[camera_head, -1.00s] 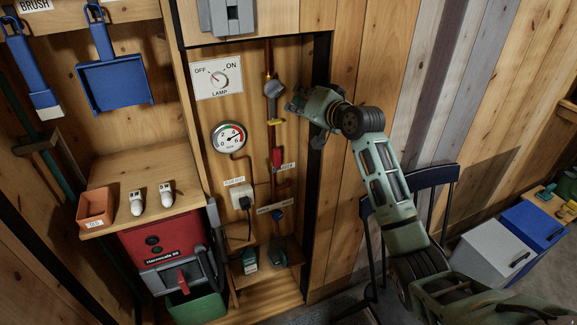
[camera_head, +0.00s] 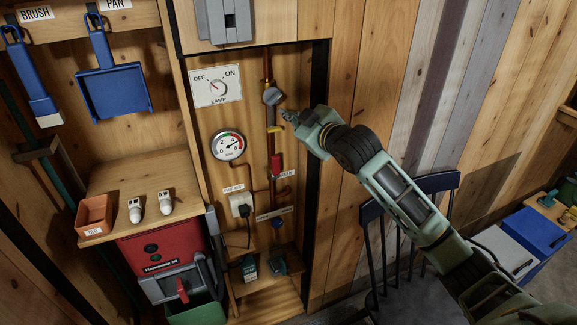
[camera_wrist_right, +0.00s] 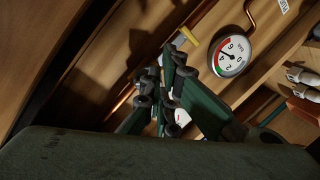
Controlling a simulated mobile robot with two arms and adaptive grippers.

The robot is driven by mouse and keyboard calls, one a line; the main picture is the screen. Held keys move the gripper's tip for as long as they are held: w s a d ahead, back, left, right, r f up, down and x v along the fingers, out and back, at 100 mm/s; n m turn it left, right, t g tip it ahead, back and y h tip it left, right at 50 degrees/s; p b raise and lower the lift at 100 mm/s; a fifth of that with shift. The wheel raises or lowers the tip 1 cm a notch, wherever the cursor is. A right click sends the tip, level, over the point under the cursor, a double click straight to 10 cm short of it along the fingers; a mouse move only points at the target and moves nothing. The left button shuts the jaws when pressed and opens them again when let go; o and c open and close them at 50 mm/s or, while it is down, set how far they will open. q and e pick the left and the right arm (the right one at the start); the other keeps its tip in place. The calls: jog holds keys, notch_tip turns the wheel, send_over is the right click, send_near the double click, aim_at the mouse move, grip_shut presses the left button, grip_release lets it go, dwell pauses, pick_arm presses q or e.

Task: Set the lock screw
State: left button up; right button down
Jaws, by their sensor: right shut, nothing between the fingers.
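My right gripper (camera_head: 288,117) is shut and empty, at the right side of the copper pipe (camera_head: 268,66) on the wall panel. It is just right of the grey valve body (camera_head: 273,96) and above the yellow lever (camera_head: 276,131). I cannot tell whether it touches either. In the right wrist view the shut fingers (camera_wrist_right: 168,72) are close to a yellow piece (camera_wrist_right: 189,35) on the pipe. I cannot make out a lock screw for certain; it may be small or hidden by the fingers. My left gripper is not in view.
A round gauge (camera_head: 228,145) and a lamp dial plate (camera_head: 217,86) are left of the pipe. A red handle (camera_head: 276,166) and a plugged socket (camera_head: 241,204) sit below. A dark chair (camera_head: 420,185) stands right of the panel, under my arm.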

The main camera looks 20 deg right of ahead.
jog(key=s+a+f+n+p, duration=0.1)
jog(key=s+f+n, duration=0.1)
jog(key=f+n, duration=0.4)
jog(key=s+a+f+n+g+y+p, duration=0.1)
jog(key=f+n, duration=0.4)
jog(key=n, duration=1.2)
jog(key=shift+s+a+f, duration=0.4)
jog(key=shift+s+a, duration=0.05)
jog(key=shift+a, duration=0.15)
